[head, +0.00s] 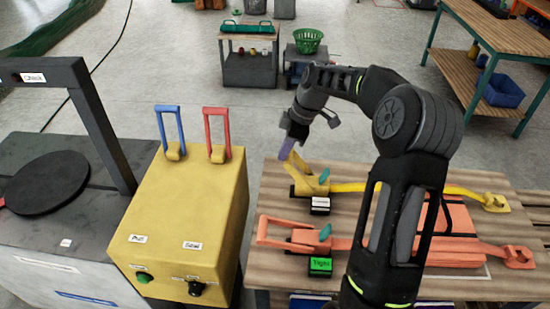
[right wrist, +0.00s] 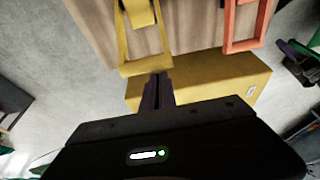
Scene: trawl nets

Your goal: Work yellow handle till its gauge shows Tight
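The yellow handle (head: 306,182) belongs to a ratchet on a yellow strap on the wooden bench, and it stands tilted up. Its small gauge (head: 320,203) sits just in front, dark with a white face too small to read. My right gripper (head: 287,148) has its purple fingers close together at the handle's raised end. In the right wrist view the fingers (right wrist: 157,92) meet the end bar of the yellow handle loop (right wrist: 146,66), seemingly touching it, with nothing visible between them. My left gripper is out of view.
An orange ratchet handle (head: 290,233) lies low nearby; its gauge (head: 320,265) is green and reads Tight. A yellow control box (head: 190,205) with blue and red levers stands left of the bench. An orange strapped bundle (head: 452,235) lies to the right.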

